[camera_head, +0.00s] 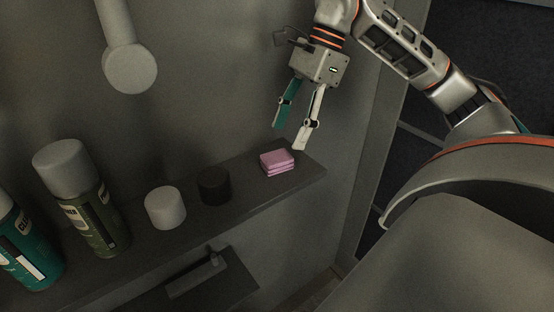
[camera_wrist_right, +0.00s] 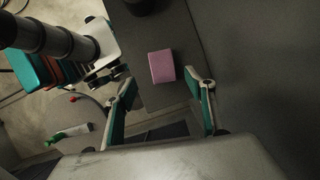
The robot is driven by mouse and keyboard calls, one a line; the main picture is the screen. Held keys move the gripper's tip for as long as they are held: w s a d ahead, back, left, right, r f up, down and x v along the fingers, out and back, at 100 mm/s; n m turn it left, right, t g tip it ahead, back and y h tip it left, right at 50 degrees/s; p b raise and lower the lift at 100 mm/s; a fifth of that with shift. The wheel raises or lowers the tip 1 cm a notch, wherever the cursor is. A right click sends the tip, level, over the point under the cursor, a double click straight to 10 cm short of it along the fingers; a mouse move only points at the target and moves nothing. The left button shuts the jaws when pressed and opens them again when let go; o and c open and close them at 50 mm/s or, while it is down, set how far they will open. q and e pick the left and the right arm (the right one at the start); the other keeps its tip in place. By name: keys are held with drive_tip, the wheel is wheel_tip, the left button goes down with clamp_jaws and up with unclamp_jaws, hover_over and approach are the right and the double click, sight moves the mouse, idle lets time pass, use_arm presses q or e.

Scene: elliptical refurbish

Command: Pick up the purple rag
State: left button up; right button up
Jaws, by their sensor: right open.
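The purple rag (camera_head: 277,162) is a small folded pink-purple block lying near the right end of a dark wall shelf (camera_head: 235,183). In the right wrist view the rag (camera_wrist_right: 162,66) lies on the shelf, beyond the fingertips and roughly between their lines. My right gripper (camera_head: 290,138) is open and empty, above the rag and apart from it. In the right wrist view its two fingers (camera_wrist_right: 165,88) are spread wide. My left gripper is not in the head view.
A black cylinder (camera_head: 214,186), a white cylinder (camera_head: 165,208), a green can (camera_head: 81,198) and a teal can (camera_head: 25,243) stand left of the rag. A lower ledge (camera_head: 200,285) is below. A rounded fixture (camera_head: 130,67) juts from the wall.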

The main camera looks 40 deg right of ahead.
sight(277, 156)
drive_tip(key=shift+w+b+x, duration=0.1)
drive_tip(key=shift+b+x, duration=0.15)
drive_tip(key=shift+x, duration=1.35)
drive_tip(key=shift+w+b+x, duration=0.15)
drive_tip(key=shift+b+x, duration=0.1)
drive_tip(key=shift+x, duration=1.3)
drive_tip(key=shift+d, duration=0.1)
drive_tip(key=c, duration=1.1)
